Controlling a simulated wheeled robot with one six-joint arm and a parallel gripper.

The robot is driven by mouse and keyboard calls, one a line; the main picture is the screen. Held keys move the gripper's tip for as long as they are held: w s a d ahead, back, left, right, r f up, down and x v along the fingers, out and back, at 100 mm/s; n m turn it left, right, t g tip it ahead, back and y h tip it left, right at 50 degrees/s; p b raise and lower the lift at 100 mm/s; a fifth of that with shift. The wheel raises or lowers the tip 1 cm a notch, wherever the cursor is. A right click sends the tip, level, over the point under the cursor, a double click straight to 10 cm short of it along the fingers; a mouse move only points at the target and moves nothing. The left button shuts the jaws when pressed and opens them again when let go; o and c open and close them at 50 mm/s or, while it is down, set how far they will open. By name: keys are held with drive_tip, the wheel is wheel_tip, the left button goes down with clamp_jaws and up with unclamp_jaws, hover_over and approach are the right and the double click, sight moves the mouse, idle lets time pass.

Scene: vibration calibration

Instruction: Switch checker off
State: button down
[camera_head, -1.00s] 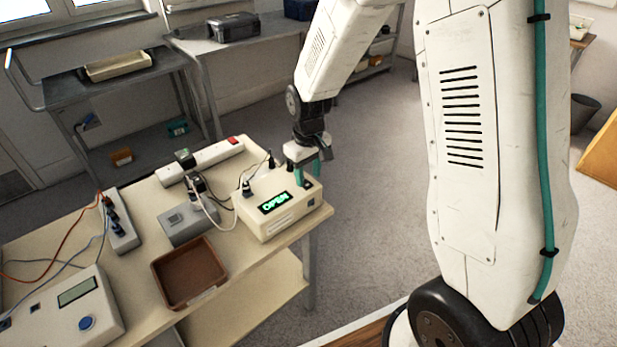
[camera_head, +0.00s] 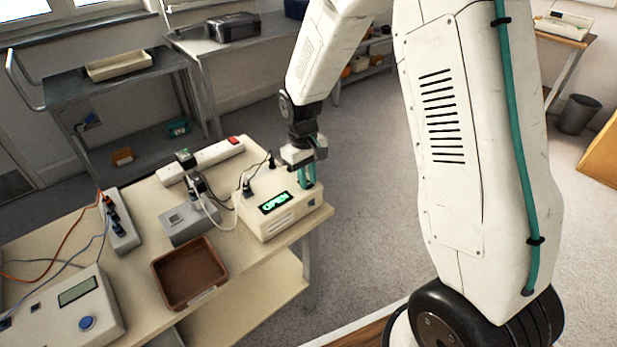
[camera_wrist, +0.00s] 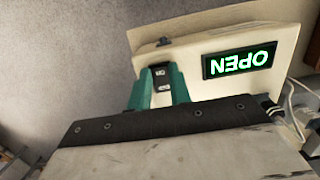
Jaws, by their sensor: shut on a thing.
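The checker (camera_head: 285,222) is a cream box on the right end of the table, its green display (camera_head: 275,203) reading OPEN. It also shows in the wrist view (camera_wrist: 205,33), with the lettering upside down. My gripper (camera_head: 308,178) reaches down to the right part of the checker. In the wrist view, its teal fingers (camera_wrist: 160,73) stand on either side of a small black switch (camera_wrist: 161,76) with light marks and are shut on it. The fingers partly cover the switch, and its exact position cannot be told.
Left of the checker are a grey box (camera_head: 187,222), a white power strip (camera_head: 215,153) with a red switch, a brown tray (camera_head: 188,274) and a meter (camera_head: 68,308) with a blue button. Cables run between the devices. Open floor lies right of the table.

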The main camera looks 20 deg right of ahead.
drive_tip(key=shift+w+g+h, duration=0.2)
drive_tip(key=shift+g+h, duration=0.1)
drive_tip(key=shift+g, duration=0.4)
drive_tip(key=c, duration=1.3)
unclamp_jaws()
drive_tip(key=shift+r, duration=0.1)
drive_tip(key=v, duration=0.7)
drive_tip(key=shift+w+a+r, duration=0.1)
drive_tip(key=shift+r, duration=0.25)
